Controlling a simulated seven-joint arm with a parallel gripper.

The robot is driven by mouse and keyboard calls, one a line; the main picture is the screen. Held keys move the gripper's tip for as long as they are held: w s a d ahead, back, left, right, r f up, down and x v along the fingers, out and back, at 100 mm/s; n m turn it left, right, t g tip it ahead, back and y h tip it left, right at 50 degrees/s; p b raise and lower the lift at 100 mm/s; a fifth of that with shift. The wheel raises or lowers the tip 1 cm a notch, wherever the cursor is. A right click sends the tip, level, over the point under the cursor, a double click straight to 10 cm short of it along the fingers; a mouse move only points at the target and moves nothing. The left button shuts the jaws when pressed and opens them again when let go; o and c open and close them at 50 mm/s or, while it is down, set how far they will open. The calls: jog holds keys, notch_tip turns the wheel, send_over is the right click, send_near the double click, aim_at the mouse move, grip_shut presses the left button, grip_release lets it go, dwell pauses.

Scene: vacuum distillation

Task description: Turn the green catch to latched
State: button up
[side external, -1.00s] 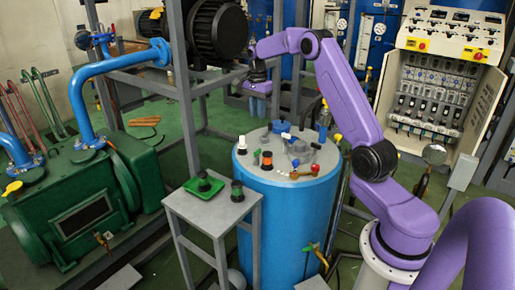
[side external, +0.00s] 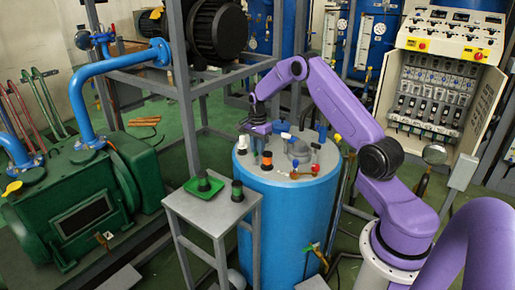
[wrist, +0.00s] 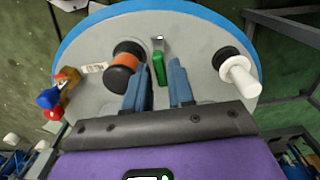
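The green catch (wrist: 159,68) is a small green lever with a metal tab at its far end, on the grey top of the blue drum (side external: 290,215). In the wrist view it lies between the two blue-grey fingers of my gripper (wrist: 158,65), pointing along them. The fingers are apart, with a gap visible on both sides of the catch. Whether the fingertips are level with it in height cannot be told. In the side view my gripper (side external: 259,128) is low over the back left of the drum top, and the catch cannot be made out there.
An orange-and-black knob (wrist: 124,62) stands close left of the fingers, and a white-and-black knob (wrist: 234,72) to the right. A brass valve with red and blue ends (wrist: 62,92) is farther left. A grey stand (side external: 190,207) with a green tray (side external: 213,190) stands beside the drum.

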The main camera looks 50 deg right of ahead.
jog(key=shift+f, duration=0.1)
grip_shut()
jog(key=shift+n, duration=0.3)
jog(key=n, duration=0.3)
jog(key=shift+n, duration=0.4)
jog(key=n, duration=0.3)
jog(key=shift+n, duration=0.3)
jog(key=n, duration=0.9)
jog(key=shift+n, duration=0.5)
